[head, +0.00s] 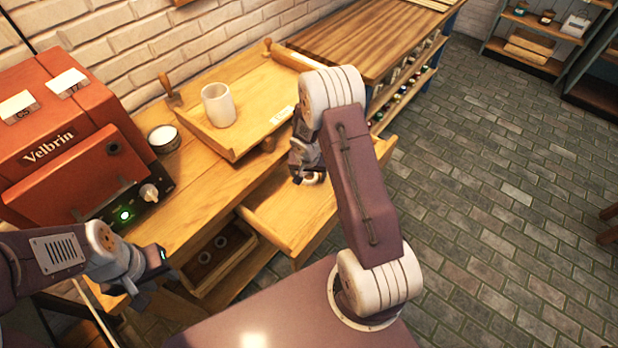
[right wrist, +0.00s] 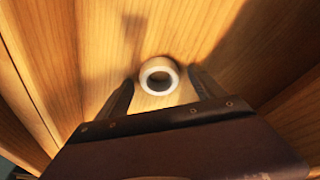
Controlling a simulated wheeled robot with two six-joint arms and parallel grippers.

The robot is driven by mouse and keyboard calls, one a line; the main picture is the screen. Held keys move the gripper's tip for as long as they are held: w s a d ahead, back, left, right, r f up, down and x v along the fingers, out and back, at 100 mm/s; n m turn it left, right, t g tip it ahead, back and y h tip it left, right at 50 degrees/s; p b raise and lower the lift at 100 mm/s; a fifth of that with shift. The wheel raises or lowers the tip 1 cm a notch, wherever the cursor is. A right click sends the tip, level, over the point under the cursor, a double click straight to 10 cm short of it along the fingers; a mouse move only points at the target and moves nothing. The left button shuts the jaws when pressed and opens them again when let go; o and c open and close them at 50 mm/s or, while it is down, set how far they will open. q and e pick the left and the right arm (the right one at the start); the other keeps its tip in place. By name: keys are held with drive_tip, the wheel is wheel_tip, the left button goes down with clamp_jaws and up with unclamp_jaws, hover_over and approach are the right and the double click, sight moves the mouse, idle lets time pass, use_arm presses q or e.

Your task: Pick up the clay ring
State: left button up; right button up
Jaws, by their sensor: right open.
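The clay ring (right wrist: 158,60) is a small pale ring with a dark hole. In the right wrist view it lies on a bare wooden surface, between and slightly ahead of my fingertips. My right gripper (right wrist: 160,85) is open, one dark finger on each side of the ring, and does not hold it. In the head view my right gripper (head: 308,178) hangs over the open wooden drawer (head: 290,215), and the arm partly hides that spot. My left gripper (head: 150,280) is by the bench's front at lower left. Its jaw gap is unclear.
A red Velbrin kiln (head: 60,135) stands at left. A wooden tray (head: 245,140) holds a pale cylinder (head: 218,105). A lower open compartment (head: 205,285) holds small round items.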

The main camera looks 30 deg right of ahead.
sight(310, 176)
drive_tip(key=shift+r, duration=0.15)
drive_tip(key=c, duration=1.5)
drive_tip(key=shift+o, duration=0.2)
wheel_tip(310, 176, up, 5)
drive_tip(key=shift+d+f+p, duration=0.1)
drive_tip(key=shift+d+p, duration=0.05)
drive_tip(key=shift+p, duration=1.1)
drive_tip(key=s+d+r+p, duration=0.2)
drive_tip(key=d+r, duration=0.1)
drive_tip(key=d, duration=0.2)
drive_tip(key=s+d+r+p, duration=0.2)
drive_tip(key=d+r, duration=0.1)
drive_tip(key=d, duration=0.2)
drive_tip(key=shift+s+d, duration=0.25)
